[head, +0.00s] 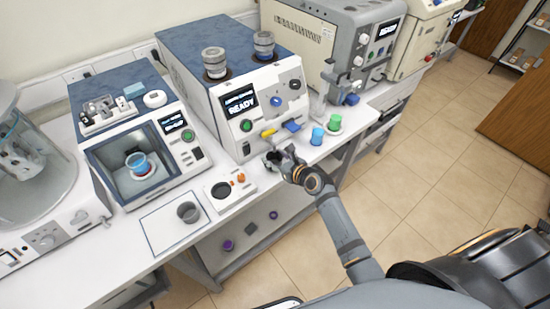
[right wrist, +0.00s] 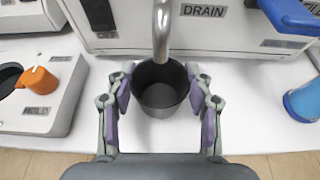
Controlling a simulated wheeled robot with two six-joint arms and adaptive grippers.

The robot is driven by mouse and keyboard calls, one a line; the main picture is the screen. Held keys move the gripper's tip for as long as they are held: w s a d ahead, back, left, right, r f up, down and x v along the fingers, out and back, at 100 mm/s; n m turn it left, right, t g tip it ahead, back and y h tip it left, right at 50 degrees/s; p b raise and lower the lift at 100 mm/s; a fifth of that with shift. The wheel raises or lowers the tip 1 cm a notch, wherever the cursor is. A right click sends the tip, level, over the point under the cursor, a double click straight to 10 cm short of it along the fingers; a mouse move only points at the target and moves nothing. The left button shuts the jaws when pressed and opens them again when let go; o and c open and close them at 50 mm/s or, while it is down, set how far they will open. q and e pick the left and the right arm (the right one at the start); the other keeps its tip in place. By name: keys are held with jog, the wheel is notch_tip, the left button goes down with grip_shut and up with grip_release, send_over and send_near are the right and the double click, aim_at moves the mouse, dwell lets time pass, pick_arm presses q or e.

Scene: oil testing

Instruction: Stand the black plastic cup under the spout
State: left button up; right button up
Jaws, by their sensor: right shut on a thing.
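The black plastic cup (right wrist: 160,95) stands between the fingers of my right gripper (right wrist: 161,104) in the right wrist view, its open mouth facing up. The fingers close on it from both sides. The metal spout (right wrist: 161,28) comes down over the cup's rear rim, with its tip over the mouth. In the head view my right gripper (head: 279,161) is at the front of the machine marked READY (head: 240,105), and the cup is mostly hidden there. Whether the cup's base touches the table is unclear. My left gripper is not in view.
A blue cup (head: 317,136) and a green cup (head: 335,123) stand right of the gripper. A unit with an orange knob (right wrist: 38,77) is close on the left. A dark grey cup (head: 188,212) stands on a white sheet further left. The table's front edge is near.

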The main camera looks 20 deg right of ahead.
jog(key=o, duration=1.1)
jog(key=shift+w+f, duration=0.1)
jog(key=shift+f, duration=0.05)
jog(key=p+v, duration=0.1)
jog(key=v, duration=1.1)
jog(key=shift+r, duration=0.2)
